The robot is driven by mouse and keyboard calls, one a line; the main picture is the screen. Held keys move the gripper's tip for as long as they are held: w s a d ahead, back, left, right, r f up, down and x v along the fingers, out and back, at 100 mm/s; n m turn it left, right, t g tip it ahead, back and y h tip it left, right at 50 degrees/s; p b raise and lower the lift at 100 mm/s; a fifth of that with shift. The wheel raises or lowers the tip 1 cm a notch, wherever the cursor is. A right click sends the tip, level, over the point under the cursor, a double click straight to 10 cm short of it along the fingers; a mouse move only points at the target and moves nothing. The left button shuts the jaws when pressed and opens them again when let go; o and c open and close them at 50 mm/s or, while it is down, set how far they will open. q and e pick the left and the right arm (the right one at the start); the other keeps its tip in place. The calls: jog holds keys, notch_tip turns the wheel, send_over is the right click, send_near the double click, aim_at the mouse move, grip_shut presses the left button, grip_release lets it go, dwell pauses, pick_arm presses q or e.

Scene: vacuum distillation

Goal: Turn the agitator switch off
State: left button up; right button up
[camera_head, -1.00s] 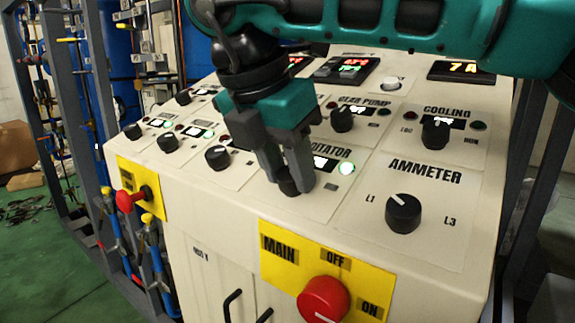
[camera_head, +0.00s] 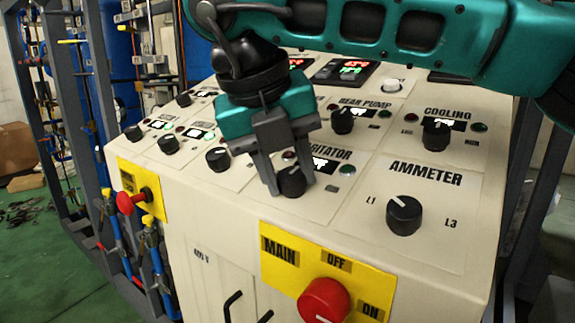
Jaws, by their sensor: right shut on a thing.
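The agitator switch (camera_head: 292,182) is a black round knob on the sloped cream panel, below the partly covered "AGITATOR" label. My right gripper (camera_head: 289,187) reaches down from above and is shut on this knob, one finger on each side. The agitator's green lamp (camera_head: 348,170) looks dim, and a dark red lamp (camera_head: 289,156) sits left of its small display (camera_head: 320,164). The fingers hide part of the knob and label. My left gripper is not in view.
The ammeter knob (camera_head: 404,215) is to the right, and the red main switch (camera_head: 324,301) is on a yellow plate below. The gear pump knob (camera_head: 343,120) and cooling knob (camera_head: 436,135) sit above. A red emergency-type knob (camera_head: 130,201) sticks out at left.

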jog(key=shift+n, duration=1)
jog(key=o, duration=1)
jog(key=shift+o, duration=0.2)
jog(key=p+v, duration=0.1)
jog(key=v, duration=1.2)
jog(key=shift+p, duration=0.4)
